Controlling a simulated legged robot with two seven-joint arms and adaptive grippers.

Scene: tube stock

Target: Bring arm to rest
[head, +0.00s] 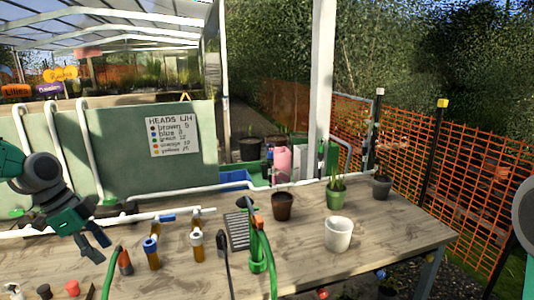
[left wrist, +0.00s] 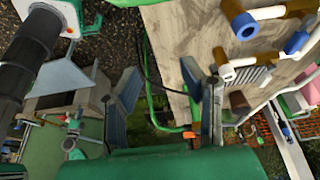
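My left arm comes in from the left in the head view, and its gripper (head: 97,247) hangs over the left part of the wooden table (head: 390,240). In the left wrist view the two fingers of my left gripper (left wrist: 168,100) stand well apart with nothing held between them. Only part of my right arm shows at the right edge of the head view; its gripper is out of the picture.
Brass-coloured tube fittings (head: 196,245), a green hose (head: 268,255), a brown pot (head: 283,206), a white pot (head: 339,234) and a potted plant (head: 337,195) stand on the table. A sign (head: 172,135) hangs on the green panel behind. Orange netting (head: 470,170) lies beyond.

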